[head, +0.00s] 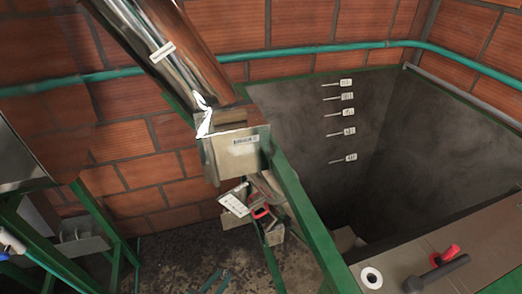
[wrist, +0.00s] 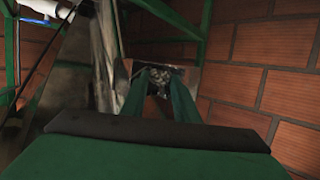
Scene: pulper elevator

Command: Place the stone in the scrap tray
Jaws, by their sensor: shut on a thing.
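In the wrist view my gripper (wrist: 158,88) reaches forward with two green fingers. A small grey, mottled lump that looks like the stone (wrist: 159,73) shows between the fingertips, and the fingers are shut on it. Behind it is an open metal box (wrist: 190,76) with coppery reflections. My gripper and the stone cannot be made out in the head view. A grey tray-like piece (head: 82,246) stands low at the left by a green frame; I cannot tell if it is the scrap tray.
A shiny metal tube (head: 180,45) runs down to a metal box (head: 235,155). A deep grey pit (head: 385,150) with several white tags lies to the right, edged by a green rail (head: 305,215). A bench (head: 430,230) holds a white ring and dark and red tools.

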